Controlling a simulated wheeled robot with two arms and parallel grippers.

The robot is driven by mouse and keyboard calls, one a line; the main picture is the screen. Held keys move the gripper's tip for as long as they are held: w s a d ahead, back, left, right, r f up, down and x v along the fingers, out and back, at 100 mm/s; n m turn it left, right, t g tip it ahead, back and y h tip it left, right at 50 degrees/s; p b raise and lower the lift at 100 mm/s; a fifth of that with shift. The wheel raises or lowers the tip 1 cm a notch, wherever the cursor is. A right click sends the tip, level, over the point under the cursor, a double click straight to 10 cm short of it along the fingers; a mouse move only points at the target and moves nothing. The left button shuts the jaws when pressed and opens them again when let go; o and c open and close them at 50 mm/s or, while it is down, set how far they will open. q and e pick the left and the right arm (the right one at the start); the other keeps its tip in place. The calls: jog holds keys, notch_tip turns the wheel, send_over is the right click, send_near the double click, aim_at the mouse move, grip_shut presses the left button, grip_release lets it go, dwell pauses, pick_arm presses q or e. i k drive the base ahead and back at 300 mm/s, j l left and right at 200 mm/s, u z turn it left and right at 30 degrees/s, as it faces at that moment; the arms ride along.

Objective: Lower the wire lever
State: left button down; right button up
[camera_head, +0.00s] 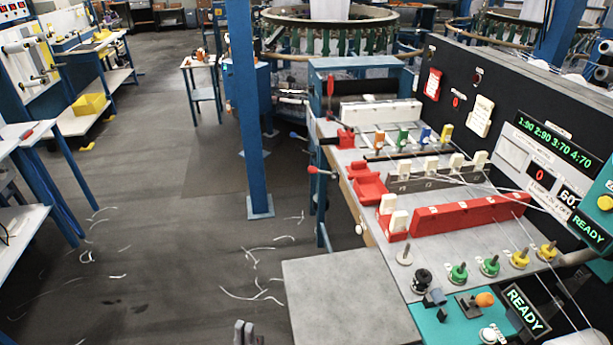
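No label I can read names the wire lever. A red-handled upright lever (330,86) stands at the back left corner of the loom's work table. A second lever with a red knob (312,170) sticks out to the left from the table's left side. A small lever with an orange knob (484,299) sits on the teal panel (440,328) at the front. My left gripper (245,330) shows only as grey fingertips at the bottom edge. They are close together, with nothing seen between them, apart from all the levers. My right gripper is not in view.
A grey plate (348,300) lies left of the teal panel. Red blocks (470,213), white clips and thin wires cover the loom table. A blue post (249,110) stands at its left. The floor (150,230) at left is open, with white wire scraps.

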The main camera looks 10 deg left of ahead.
aim_at(312, 170)
jog(key=k, duration=0.45)
jog(key=u, duration=1.1)
jog(key=i+j, duration=0.3)
jog(key=i, duration=0.25)
jog(key=i+j, duration=0.3)
jog(key=i, duration=0.2)
jog(key=i+z, duration=0.2)
jog(key=i, duration=0.3)
jog(key=i+z, duration=0.25)
jog(key=i, duration=0.25)
jog(key=i+j+z, duration=0.2)
jog(key=i, duration=0.3)
jog(key=i+j+z, duration=0.1)
jog(key=i+z, duration=0.15)
jog(key=i, duration=0.25)
jog(key=i+z, duration=0.25)
jog(key=z, duration=0.5)
